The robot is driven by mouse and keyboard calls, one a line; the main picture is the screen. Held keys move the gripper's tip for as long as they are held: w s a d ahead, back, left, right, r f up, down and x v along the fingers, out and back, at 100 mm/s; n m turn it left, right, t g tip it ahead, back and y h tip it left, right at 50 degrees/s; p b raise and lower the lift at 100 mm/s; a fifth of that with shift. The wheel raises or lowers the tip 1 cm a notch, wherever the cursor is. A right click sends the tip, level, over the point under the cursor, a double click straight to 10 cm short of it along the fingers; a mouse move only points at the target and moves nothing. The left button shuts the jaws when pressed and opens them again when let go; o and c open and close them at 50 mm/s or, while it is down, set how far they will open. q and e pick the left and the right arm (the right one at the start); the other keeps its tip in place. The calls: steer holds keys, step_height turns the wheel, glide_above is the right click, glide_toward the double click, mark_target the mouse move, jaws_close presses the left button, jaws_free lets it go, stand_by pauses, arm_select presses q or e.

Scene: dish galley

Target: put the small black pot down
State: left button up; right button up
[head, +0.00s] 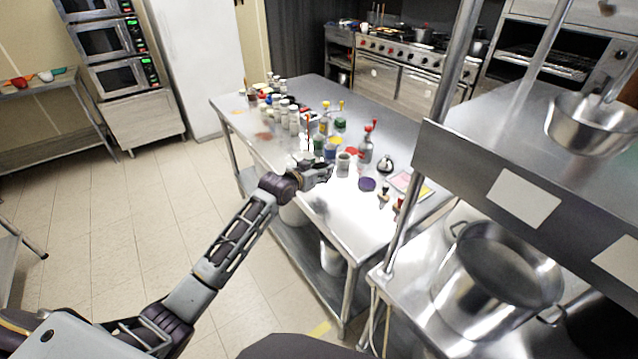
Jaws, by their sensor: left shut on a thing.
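My left gripper (322,172) is over the near side of the steel table (345,228), its fingers pointing right. It is shut on a small dark pot (344,161) at its fingertips. The pot looks upright, with an open top. The fingers are small and partly merge with the bright glare on the tabletop, so I cannot tell whether the pot's base touches the table. My right gripper is not in view.
Several bottles and jars (293,122) crowd the table's far left part. A dark purple disc (367,184) and a small black-and-silver vessel (386,164) are right of the gripper. Bare tabletop lies in front. A steel shelf (455,150) and large pot (497,280) stand at right.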

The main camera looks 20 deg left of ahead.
arm_select(q)
steer(key=shift+f, duration=0.85)
steer(key=shift+f, duration=1.85)
steer(key=shift+f, duration=0.15)
steer(key=o, duration=1.1)
steer(key=shift+o, duration=0.2)
steer(key=v, duration=1.2)
